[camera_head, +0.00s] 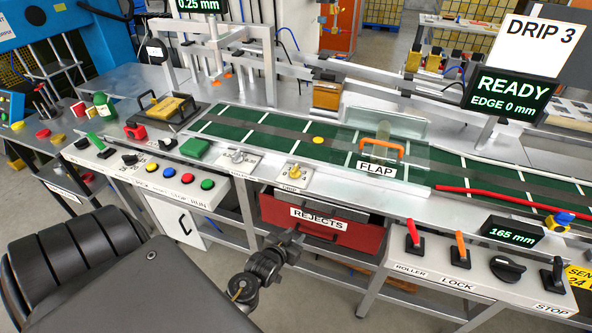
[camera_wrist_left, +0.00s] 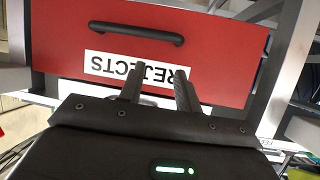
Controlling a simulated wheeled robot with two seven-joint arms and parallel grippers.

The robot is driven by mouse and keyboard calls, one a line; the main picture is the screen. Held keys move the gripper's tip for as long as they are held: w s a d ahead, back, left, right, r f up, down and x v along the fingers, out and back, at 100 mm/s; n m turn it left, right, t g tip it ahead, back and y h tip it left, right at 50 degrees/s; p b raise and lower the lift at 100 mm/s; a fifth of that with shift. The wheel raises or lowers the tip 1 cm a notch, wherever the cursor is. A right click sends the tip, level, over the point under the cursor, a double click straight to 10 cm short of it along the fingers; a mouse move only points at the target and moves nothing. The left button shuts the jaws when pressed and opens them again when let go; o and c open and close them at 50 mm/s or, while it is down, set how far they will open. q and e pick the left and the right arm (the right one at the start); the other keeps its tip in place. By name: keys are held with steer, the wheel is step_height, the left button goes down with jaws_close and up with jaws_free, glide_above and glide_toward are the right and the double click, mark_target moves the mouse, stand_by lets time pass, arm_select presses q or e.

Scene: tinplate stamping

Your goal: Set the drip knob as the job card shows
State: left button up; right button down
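The drip knob (camera_head: 295,171) is a small yellow knob on a pale plate at the front edge of the conveyor, above the red drawer. Its label is partly legible; its scale and exact setting are too small to read. The job card (camera_head: 541,43) at the upper right reads DRIP 3. My left gripper (camera_head: 291,238) is below and in front of the knob, before the red drawer and apart from the knob. In the left wrist view its two fingers (camera_wrist_left: 158,76) stand apart with nothing between them. My right gripper is not in view.
The red REJECTS drawer (camera_head: 330,232) is under the knob, with a dark handle (camera_wrist_left: 137,32). Another knob plate (camera_head: 238,160) sits to the left. A FLAP guard (camera_head: 382,150) stands to the right. A lever panel (camera_head: 470,262) juts out at the right. A READY display (camera_head: 511,94) is lit.

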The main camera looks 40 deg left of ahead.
mark_target(294, 170)
arm_select(q)
steer(key=w+a+r+n+t+y, duration=0.1)
steer(key=a+r+t+y, duration=0.15)
steer(key=r, duration=0.55)
steer(key=w+a+r+n+t+y, duration=0.15)
steer(key=a+r, duration=0.25)
steer(key=r, duration=0.4)
steer(key=shift+m+h, duration=0.25)
steer(key=shift+h, duration=0.05)
steer(key=p+x, duration=0.2)
steer(key=x, duration=0.7)
steer(key=shift+w, duration=0.25)
steer(key=shift+w+a+f, duration=0.1)
steer(key=shift+w+a, duration=0.2)
steer(key=shift+w, duration=0.3)
steer(key=shift+c, duration=0.3)
